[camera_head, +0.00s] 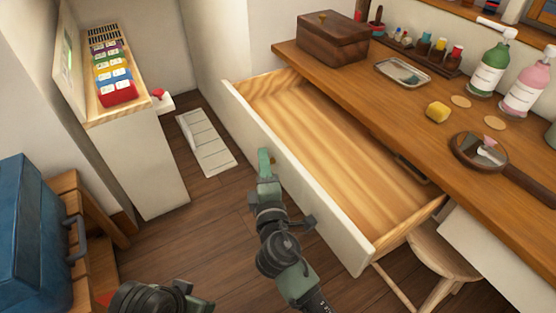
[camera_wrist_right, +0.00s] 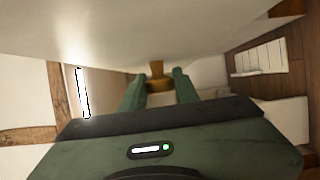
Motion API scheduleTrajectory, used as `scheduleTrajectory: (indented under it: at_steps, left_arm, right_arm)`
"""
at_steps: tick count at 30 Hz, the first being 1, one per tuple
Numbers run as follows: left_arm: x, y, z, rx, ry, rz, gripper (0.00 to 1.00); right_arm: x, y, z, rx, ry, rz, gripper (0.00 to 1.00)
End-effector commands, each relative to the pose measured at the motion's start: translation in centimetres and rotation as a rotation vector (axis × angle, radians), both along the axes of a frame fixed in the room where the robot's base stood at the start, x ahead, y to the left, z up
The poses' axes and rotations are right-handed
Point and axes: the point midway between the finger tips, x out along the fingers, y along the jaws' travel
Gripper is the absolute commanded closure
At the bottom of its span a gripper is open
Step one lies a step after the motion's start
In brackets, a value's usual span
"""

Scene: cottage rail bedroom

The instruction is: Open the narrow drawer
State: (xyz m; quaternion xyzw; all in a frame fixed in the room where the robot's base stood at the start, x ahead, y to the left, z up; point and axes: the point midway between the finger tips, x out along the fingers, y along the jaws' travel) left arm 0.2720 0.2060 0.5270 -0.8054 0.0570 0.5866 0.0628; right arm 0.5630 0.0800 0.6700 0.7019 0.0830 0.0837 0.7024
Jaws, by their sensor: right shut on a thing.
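The drawer has a white front (camera_head: 310,195) and a pale wooden inside. In the head view it stands pulled well out from under the wooden tabletop, and its inside looks empty. My right gripper (camera_head: 266,160) is at the outer side of the drawer front. In the right wrist view my right gripper (camera_wrist_right: 159,82) has its two green fingers on either side of a brass knob (camera_wrist_right: 157,70) and is shut on it. The knob is hidden behind the gripper in the head view. Part of my left arm shows at the bottom edge, but its gripper does not.
A wooden stool (camera_head: 440,258) stands below right. A blue case (camera_head: 35,230) and a white cabinet (camera_head: 140,165) stand left.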

Motion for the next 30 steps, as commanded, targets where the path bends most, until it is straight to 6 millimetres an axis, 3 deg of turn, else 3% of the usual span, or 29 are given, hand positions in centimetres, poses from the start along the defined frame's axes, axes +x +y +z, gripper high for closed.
scheduleTrajectory:
  at_steps: [6,18,19,20,21,30]
  left_arm:
    - [0.03,-0.01,-0.42,0.000,0.000,0.000,0.43]
    - [0.04,-0.01,-0.42,0.000,-0.001,0.000,0.43]
    - [0.04,-0.01,-0.42,0.000,-0.001,0.000,0.43]
    - [0.04,-0.01,-0.42,0.000,-0.001,0.000,0.43]
    - [0.04,-0.01,-0.43,0.000,-0.001,0.000,0.43]
    - [0.05,-0.01,-0.42,0.000,-0.001,0.000,0.43]
  right_arm:
    - [-0.87,1.14,-0.19,0.000,0.003,0.000,1.00]
    - [-0.95,1.25,-0.14,0.000,0.003,-0.001,1.00]
    - [-0.95,1.25,-0.14,0.000,0.003,-0.001,0.61]
    - [-0.95,1.25,-0.14,0.000,0.003,-0.001,0.53]
    - [-0.95,1.25,-0.13,0.000,0.003,-0.001,0.49]
    - [-1.01,1.22,-0.06,0.001,0.002,-0.001,0.49]
